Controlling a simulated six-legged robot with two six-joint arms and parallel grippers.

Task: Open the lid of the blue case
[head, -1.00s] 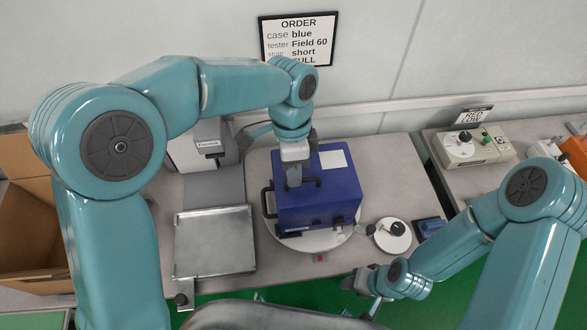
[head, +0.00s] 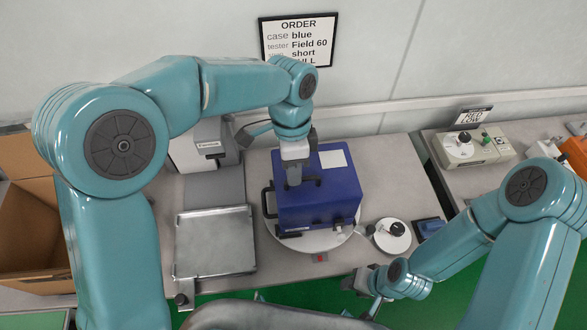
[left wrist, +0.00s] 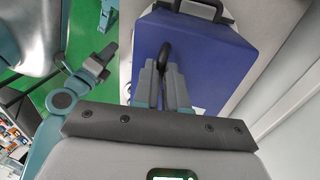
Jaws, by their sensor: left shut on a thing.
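The blue case (head: 335,198) stands on a round white turntable (head: 315,243) in the middle of the bench, its lid shut, with a white label on top. It also fills the upper middle of the left wrist view (left wrist: 205,55). My left gripper (head: 293,182) is above the case's top, left of the label. In the left wrist view its fingers (left wrist: 162,78) are shut on the black handle (left wrist: 165,52) on the case. A second black handle (head: 267,200) is on the case's left side. My right gripper (head: 362,281) is at the bench's front edge, away from the case; its jaws are too small to judge.
A metal tray (head: 214,243) lies left of the case, and an open cardboard box (head: 35,225) stands far left. A small round white base with a black knob (head: 392,237) is right of the case. An order sign (head: 298,39) hangs on the wall.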

